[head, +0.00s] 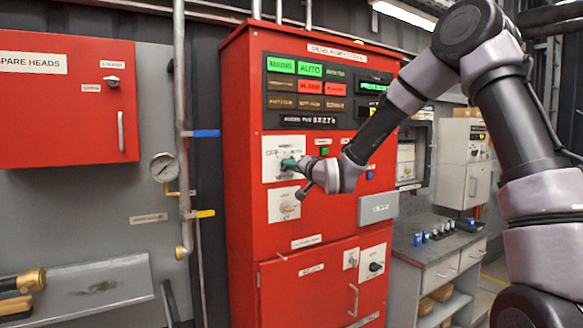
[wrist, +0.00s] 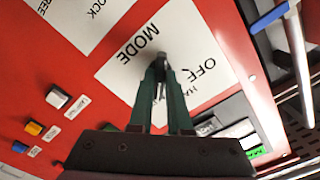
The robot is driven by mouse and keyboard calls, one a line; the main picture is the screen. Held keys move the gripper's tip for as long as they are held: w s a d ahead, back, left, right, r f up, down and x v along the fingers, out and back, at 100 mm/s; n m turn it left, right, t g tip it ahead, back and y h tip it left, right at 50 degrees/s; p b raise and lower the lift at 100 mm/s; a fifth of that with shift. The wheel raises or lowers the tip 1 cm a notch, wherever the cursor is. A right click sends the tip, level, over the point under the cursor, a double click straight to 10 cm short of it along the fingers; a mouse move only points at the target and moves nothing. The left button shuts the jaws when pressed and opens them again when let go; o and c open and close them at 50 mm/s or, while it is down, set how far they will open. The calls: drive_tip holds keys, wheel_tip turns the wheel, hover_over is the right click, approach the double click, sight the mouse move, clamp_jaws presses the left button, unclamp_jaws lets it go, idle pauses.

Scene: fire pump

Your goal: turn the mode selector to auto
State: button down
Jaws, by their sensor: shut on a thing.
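The mode selector's white plate (head: 271,146) is on the upper left of the red cabinet's front. My gripper (head: 287,164) is at this plate, and its green fingers cover most of the knob. In the wrist view the plate (wrist: 130,75) reads MODE and OFF, with another label partly hidden. There my gripper (wrist: 161,68) is shut on the dark selector knob (wrist: 162,57), with a fingertip on either side. The knob's pointing direction is hard to tell. On the display panel, a green AUTO tile (head: 310,69) is lit.
A second white plate with a knob (head: 286,209) sits just below. Several coloured buttons (wrist: 59,98) are beside the selector. A pipe with a blue lever (head: 205,133) and a yellow lever (head: 203,213) stands left of the red cabinet (head: 240,190). A grey workbench (head: 425,250) is at right.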

drive_tip(key=shift+f+m, duration=0.1)
drive_tip(key=shift+m, duration=0.3)
drive_tip(key=c, duration=0.9)
unclamp_jaws()
drive_tip(key=shift+o, duration=0.2)
drive_tip(key=v, duration=1.1)
drive_tip(key=shift+w, duration=0.1)
